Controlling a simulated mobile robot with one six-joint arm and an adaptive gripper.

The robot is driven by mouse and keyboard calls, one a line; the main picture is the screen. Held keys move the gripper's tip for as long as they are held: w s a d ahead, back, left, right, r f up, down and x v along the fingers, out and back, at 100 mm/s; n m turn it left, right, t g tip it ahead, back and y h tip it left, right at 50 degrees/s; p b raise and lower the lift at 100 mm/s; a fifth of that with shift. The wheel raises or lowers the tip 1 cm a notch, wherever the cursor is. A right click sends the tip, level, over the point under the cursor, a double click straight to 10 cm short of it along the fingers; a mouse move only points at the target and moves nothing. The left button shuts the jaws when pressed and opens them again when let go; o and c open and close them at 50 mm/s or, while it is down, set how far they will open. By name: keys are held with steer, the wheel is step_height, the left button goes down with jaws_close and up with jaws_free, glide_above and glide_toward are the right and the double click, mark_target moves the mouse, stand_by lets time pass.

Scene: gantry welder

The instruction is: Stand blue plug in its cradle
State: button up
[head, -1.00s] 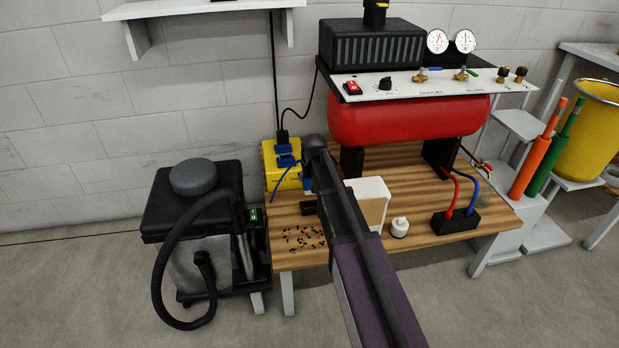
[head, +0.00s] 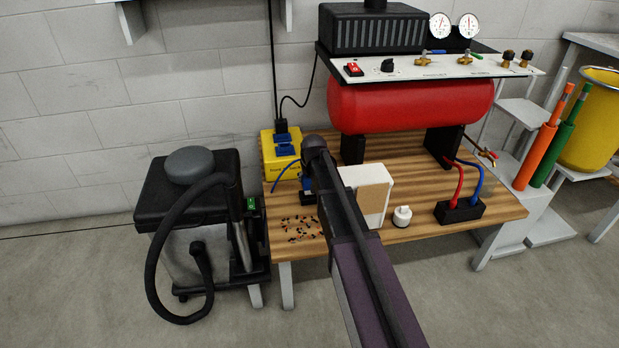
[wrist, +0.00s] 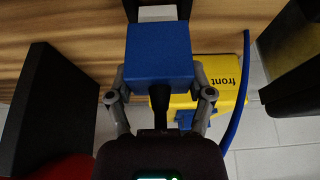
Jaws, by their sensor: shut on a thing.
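The blue plug (wrist: 158,53) is between my gripper's fingers (wrist: 160,98) in the wrist view, with a grey finger on each side. In the head view my gripper (head: 306,176) is mostly hidden behind my arm, and a small part of the blue plug (head: 306,184) shows at its left. The black cradle (head: 307,198) is on the wooden bench right below the plug. In the wrist view a black part, probably the cradle (wrist: 184,8), shows just beyond the plug. I cannot tell whether the plug is seated or only above it.
A yellow box (head: 281,155) with blue sockets stands at the bench's left back; a blue cable (head: 284,174) hangs beside it. A white block (head: 366,188), a white knob (head: 402,216) and a black hose block (head: 460,209) stand to the right. Dark bits (head: 300,229) lie in front. The red tank (head: 410,106) is behind.

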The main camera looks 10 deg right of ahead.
steer(key=shift+f+b, duration=1.15)
steer(key=shift+f, duration=0.2)
steer(key=o, duration=1.2)
steer(key=shift+r, duration=0.1)
